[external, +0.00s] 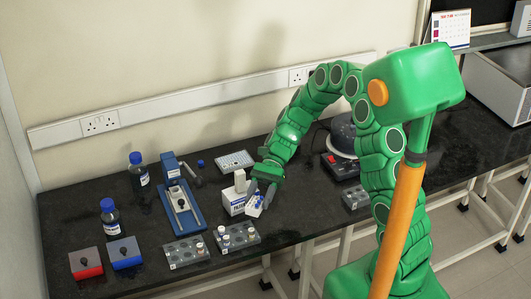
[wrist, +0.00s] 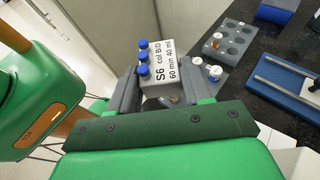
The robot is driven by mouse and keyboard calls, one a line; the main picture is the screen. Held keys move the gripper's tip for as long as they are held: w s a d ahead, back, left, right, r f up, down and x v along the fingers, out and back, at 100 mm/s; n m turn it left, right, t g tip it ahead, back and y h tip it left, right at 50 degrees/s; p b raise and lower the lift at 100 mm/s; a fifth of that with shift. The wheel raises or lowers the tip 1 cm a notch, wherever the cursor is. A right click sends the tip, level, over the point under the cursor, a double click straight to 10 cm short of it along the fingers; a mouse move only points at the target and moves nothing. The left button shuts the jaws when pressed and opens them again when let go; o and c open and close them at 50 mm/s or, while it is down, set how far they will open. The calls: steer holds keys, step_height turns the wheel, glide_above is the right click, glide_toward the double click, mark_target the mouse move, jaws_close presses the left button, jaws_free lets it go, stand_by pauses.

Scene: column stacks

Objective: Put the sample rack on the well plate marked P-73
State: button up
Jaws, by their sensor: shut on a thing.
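My gripper (external: 264,183) is shut on the sample rack (external: 255,203), a small white block with blue-capped vials. The rack also shows between the fingers in the wrist view (wrist: 168,72), with a label reading S6 and three blue caps on its left side. In the external view it looks tilted and is held in front of a white box. A pale well plate (external: 235,160) lies on the black bench behind and left of my gripper. Its marking cannot be read, and nothing stands on it.
The white box (external: 235,205) stands beside the held rack. Grey vial holders (external: 186,251) line the front edge. A blue device (external: 181,205), dark bottles (external: 110,217), and red (external: 86,263) and blue (external: 124,252) blocks are left. A round-topped device (external: 343,135) is right.

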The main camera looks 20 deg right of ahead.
steer(key=w+d+r+m+t+y, duration=0.1)
steer(key=w+r+m+t+y, duration=0.1)
steer(key=w+m+t, duration=0.2)
steer(key=w+d+r+m+t+y, duration=0.1)
steer(key=w+d+r+m+t, duration=0.1)
steer(key=w, duration=0.6)
steer(key=r+m+t, duration=0.1)
steer(key=m+t, duration=0.1)
steer(key=shift+w+d+t+y, duration=0.3)
steer(key=shift+w+y, duration=0.05)
steer(key=shift+y, duration=0.05)
steer(key=w+d+r+m+t, duration=0.1)
steer(key=w+d+t, duration=0.1)
steer(key=w+d+r+m+t, duration=0.1)
steer(key=w+d+m+t, duration=0.1)
steer(key=w, duration=0.1)
steer(key=w+d+r+m+t+h, duration=0.1)
steer(key=w+d+m, duration=0.1)
steer(key=w+d, duration=0.1)
steer(key=shift+t, duration=0.4)
glide_above(242, 158)
steer(key=s, duration=0.1)
steer(key=f, duration=1.3)
steer(key=shift+s+d+f, duration=0.1)
steer(key=shift+s, duration=0.1)
steer(key=shift+w+a+f, duration=0.2)
steer(key=shift+w+f, duration=0.55)
steer(key=shift+f, duration=1.65)
